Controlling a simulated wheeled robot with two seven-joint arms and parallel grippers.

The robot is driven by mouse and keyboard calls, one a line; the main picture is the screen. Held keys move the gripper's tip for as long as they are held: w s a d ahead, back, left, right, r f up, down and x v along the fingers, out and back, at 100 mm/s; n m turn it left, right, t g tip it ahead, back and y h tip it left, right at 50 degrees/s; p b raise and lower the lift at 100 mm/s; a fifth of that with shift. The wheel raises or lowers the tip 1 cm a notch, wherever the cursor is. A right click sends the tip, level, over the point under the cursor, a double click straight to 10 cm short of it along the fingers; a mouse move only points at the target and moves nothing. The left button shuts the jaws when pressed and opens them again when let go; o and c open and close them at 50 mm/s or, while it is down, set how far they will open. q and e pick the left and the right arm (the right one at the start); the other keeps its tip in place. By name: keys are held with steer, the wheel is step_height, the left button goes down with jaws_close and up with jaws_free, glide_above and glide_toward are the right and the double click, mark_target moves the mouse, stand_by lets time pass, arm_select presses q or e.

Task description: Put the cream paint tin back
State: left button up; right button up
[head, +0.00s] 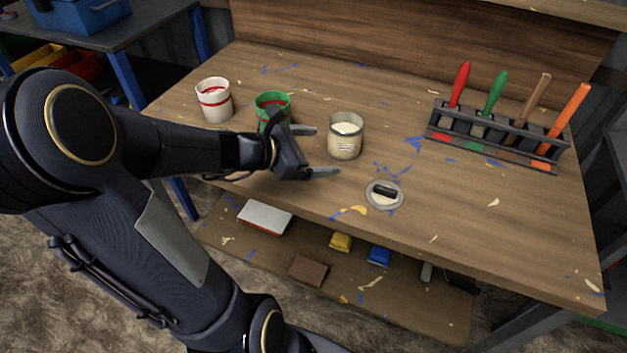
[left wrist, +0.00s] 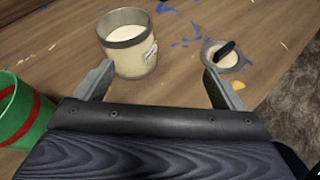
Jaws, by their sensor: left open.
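The cream paint tin (head: 346,140) stands upright and open on the wooden bench, with cream paint showing inside. It also shows in the left wrist view (left wrist: 130,55), ahead of the left finger. A round grey lid (head: 384,195) with cream on it and a dark bar across its middle lies in front of the tin, and it shows in the left wrist view (left wrist: 225,58). My left gripper (head: 328,151) is open and empty, left of the cream tin, its fingers pointing towards it. My right gripper is not in view.
A green tin (head: 272,103) with a red band stands close behind my left gripper, partly hidden by it. A white tin (head: 214,100) with a red band stands further left. A dark rack (head: 490,139) holds several coloured-handled tools at the right. The bench's front right is clear.

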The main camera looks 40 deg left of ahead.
arm_select(q)
steer(key=s+d+r+m+g+h, duration=0.25)
steer(key=s+d+m, duration=0.35)
steer(key=d+m, duration=0.45)
steer(key=s+d+f+m+g+y, duration=0.1)
steer(key=s+f+m+g+y, duration=0.2)
steer(key=s+m, duration=0.8)
steer(key=m+g+y, duration=0.1)
steer(key=m, duration=0.5)
steer(key=shift+s+f, duration=0.2)
step_height(320, 180, up, 11)
steer(key=p, duration=1.1)
